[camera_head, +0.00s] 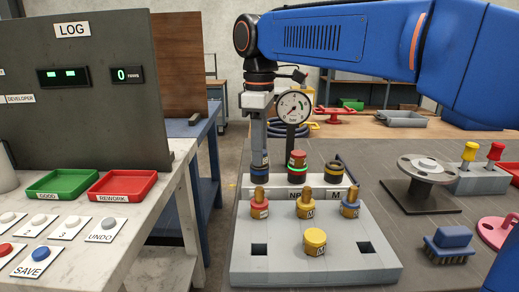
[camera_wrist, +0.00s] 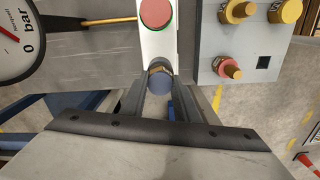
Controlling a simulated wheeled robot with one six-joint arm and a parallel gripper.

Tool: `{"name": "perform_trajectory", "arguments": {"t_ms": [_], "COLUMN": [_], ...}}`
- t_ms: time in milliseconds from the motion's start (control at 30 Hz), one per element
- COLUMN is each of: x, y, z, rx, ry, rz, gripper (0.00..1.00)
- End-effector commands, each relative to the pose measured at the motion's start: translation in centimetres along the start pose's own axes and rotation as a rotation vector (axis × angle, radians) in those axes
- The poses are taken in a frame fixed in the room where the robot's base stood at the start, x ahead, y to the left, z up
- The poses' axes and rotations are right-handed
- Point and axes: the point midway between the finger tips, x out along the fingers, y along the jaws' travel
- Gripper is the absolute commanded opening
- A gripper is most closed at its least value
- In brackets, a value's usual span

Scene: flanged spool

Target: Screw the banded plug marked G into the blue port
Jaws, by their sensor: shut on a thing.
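My gripper (camera_head: 259,160) points straight down at the left end of the port row on the grey block. In the wrist view its fingers (camera_wrist: 160,88) are shut on a round grey-blue thing (camera_wrist: 161,81) with brass showing at its far edge. This looks like the held plug; no G mark is readable on it. The fingers hide the left port, so I cannot tell how far the plug sits in it. A red-topped port piece with a green ring (camera_head: 297,161) stands to the right; it also shows in the wrist view (camera_wrist: 156,13). A dark-topped piece (camera_head: 334,172) is further right.
A grey rack (camera_head: 315,270) in front holds several brass plugs with red, yellow and blue bands, and has two empty square holes. A pressure gauge (camera_head: 293,106) stands close behind the ports. A flanged spool (camera_head: 425,170) and a blue brush (camera_head: 449,241) lie to the right.

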Motion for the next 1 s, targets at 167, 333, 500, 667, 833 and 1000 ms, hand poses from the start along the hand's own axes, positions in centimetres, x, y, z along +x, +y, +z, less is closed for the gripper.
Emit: {"name": "perform_trajectory", "arguments": {"t_ms": [167,333,500,667,833,1000], "x": [0.14,0.17,0.19,0.21,0.23,0.23], "y": [0.01,0.02,0.02,0.03,0.03,0.03], "z": [-0.01,-0.01,-0.01,-0.01,-0.01,-0.01], "rx": [0.179,0.351,0.523,0.684,0.814,0.844], "ry": [-0.002,-0.002,-0.002,-0.002,-0.002,-0.002], "rz": [-0.001,-0.001,-0.001,-0.001,-0.001,-0.001], "gripper": [0.01,0.01,0.01,0.01,0.01,0.01]}}
